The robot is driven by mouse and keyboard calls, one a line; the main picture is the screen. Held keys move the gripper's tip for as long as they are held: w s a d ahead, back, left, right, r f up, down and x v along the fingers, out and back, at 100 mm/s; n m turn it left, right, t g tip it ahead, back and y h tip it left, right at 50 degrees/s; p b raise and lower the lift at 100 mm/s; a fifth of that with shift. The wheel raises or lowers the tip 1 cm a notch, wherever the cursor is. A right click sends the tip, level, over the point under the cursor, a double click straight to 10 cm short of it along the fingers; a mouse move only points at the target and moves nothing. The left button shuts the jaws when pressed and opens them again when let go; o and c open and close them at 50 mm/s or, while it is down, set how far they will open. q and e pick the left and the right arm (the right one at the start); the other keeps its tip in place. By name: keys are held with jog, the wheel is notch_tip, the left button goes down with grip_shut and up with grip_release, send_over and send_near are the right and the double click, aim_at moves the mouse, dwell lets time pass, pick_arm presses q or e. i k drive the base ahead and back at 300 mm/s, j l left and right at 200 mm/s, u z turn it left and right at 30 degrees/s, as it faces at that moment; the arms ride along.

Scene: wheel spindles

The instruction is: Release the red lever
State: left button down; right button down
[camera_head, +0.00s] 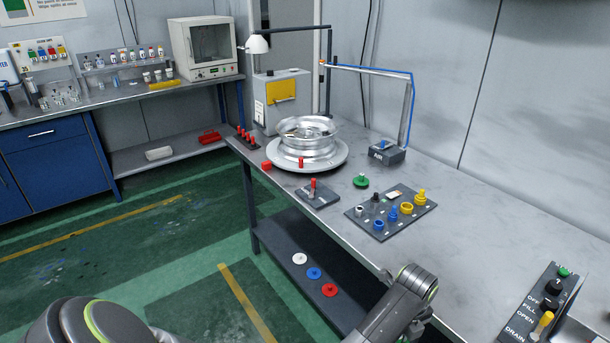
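A small dark box (321,199) stands near the front edge of the grey workbench, with a short upright red lever (313,186) on top. Just behind it, a silver wheel rim (308,138) lies flat on a round pale disc (284,164). Parts of my arms show at the bottom left and bottom centre-right, away from the lever box. I see no gripper fingers in this view.
Right of the lever are a green knob (361,181) and a dark panel (374,223) with coloured fittings. A labelled control box (538,308) stands at the lower right. A blue-hosed post (407,112) rises behind. The bench between panel and control box is clear.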

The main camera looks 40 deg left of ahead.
aim_at(314, 181)
jog(key=i+j, duration=0.1)
jog(key=j, duration=0.55)
jog(key=i+j+z, duration=0.15)
jog(key=j, duration=1.2)
jog(key=i+z, duration=0.05)
